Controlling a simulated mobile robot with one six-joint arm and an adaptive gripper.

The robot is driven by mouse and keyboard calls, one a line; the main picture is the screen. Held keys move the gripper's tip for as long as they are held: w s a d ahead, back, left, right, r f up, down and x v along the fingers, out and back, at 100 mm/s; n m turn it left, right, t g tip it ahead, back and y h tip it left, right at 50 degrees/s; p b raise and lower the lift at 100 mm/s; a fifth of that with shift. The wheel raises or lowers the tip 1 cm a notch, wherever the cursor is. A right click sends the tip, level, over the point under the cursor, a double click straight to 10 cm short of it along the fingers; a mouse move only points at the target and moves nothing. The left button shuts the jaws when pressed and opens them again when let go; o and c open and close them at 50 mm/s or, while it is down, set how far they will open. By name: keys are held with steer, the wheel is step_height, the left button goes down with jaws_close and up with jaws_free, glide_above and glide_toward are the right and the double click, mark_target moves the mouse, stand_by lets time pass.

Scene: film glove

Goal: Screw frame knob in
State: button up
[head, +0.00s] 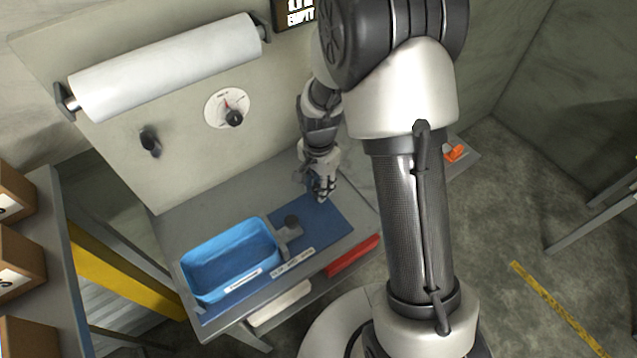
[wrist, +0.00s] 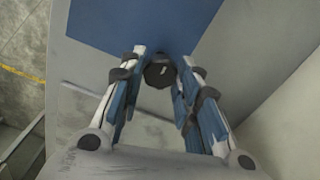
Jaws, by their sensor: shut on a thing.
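My gripper (head: 321,192) is over the right part of the blue mat on the bench, fingers pointing down. In the wrist view my gripper (wrist: 163,62) has its two blue-lined fingers shut on a dark round knob (wrist: 159,74). The knob sits between the fingertips, in front of the blue mat (wrist: 135,22) and the grey surface. I cannot tell whether it touches anything below. The held knob is too small to make out in the head view.
A blue tray (head: 231,274) stands on the left of the mat (head: 338,219). The back panel (head: 180,178) carries a white roll (head: 165,66), a dial (head: 227,107) and a dark knob (head: 150,141). The mat's right end is clear.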

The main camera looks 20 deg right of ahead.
steer(key=shift+w+r, duration=0.15)
steer(key=o, duration=0.7)
steer(key=shift+c, duration=0.2)
steer(key=o, duration=0.4)
steer(key=shift+r, duration=5.95)
